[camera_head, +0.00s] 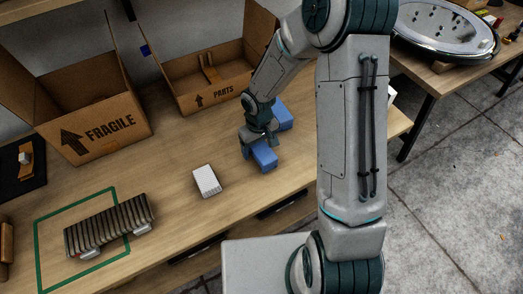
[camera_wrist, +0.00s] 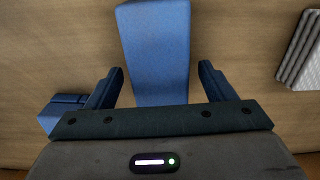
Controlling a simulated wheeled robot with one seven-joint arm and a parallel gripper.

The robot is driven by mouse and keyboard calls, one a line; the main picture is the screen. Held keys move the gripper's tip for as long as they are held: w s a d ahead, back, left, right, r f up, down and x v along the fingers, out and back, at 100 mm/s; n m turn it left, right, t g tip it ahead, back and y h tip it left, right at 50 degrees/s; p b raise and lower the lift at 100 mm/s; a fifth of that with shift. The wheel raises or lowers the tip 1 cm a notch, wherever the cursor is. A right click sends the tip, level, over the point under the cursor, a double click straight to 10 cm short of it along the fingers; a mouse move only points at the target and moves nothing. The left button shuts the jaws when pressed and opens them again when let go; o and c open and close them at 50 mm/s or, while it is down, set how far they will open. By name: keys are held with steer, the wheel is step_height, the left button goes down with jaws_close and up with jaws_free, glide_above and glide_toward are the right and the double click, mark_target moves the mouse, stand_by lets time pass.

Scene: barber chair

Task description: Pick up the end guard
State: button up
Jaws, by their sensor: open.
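A blue block (camera_head: 264,156), which I take to be the end guard, lies on the wooden bench. My gripper (camera_head: 260,138) is just above it, pointing down. In the wrist view the blue block (camera_wrist: 154,50) runs up from between the two open fingers of my gripper (camera_wrist: 158,84), with a gap on each side. Its near end is hidden by the gripper body. A second blue block (camera_head: 284,114) lies behind my gripper; part of it shows at the left of the wrist view (camera_wrist: 60,108).
A white ribbed piece (camera_head: 207,181) lies to the left. A dark slatted row (camera_head: 108,224) sits over a green outline (camera_head: 42,243). Cardboard boxes marked FRAGILE (camera_head: 112,128) and PARTS (camera_head: 222,92) stand behind. The bench between is clear.

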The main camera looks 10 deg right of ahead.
steer(key=shift+f+b, duration=0.25)
steer(key=shift+b, duration=0.1)
stand_by(0.4)
steer(key=c, duration=1)
